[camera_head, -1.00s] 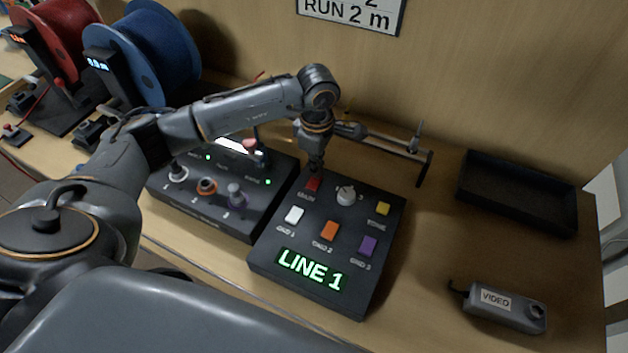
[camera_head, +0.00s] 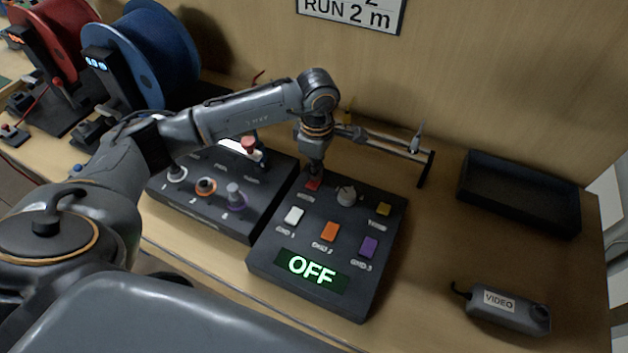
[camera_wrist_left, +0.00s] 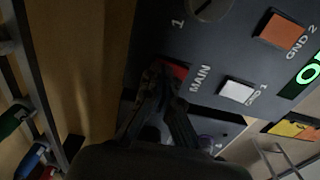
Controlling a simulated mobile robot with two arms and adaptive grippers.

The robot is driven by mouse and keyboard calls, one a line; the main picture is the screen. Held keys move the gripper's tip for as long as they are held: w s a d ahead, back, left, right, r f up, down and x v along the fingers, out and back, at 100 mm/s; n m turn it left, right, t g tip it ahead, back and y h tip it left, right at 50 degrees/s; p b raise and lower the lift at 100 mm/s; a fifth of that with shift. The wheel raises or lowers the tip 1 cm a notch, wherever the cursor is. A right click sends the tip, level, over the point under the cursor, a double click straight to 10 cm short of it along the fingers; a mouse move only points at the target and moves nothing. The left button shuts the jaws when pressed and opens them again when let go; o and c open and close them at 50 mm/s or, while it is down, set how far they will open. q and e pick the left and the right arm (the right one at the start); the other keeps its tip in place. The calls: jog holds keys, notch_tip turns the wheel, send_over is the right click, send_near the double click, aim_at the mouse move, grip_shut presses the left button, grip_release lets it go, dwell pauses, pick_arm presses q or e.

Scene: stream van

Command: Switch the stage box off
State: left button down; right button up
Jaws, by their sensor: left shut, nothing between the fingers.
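The stage box (camera_head: 268,262) is a dark sloped panel on the wooden bench, with a screen (camera_head: 311,270) that reads OFF in white-green. Its red MAIN button (camera_head: 312,185) is at the top left of the panel, partly covered by my left fingertips. In the left wrist view the red button (camera_wrist_left: 178,71) shows beside the word MAIN. My left gripper (camera_head: 316,172) is shut and empty, pointing down with its tips at the red button; I cannot tell whether they still press it. It also shows in the left wrist view (camera_wrist_left: 160,80). My right gripper is not in view.
A second dark box (camera_head: 225,223) with several knobs stands close on the left. A rail stand (camera_head: 425,168) is behind, a black tray (camera_head: 520,195) and a grey VIDEO unit (camera_head: 510,306) are on the right. Blue (camera_head: 165,55) and red reels stand back left.

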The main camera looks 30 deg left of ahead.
pick_arm(q)
jog(key=shift+r+p, duration=1.75)
jog(key=shift+r, duration=1.8)
jog(key=shift+f, duration=0.1)
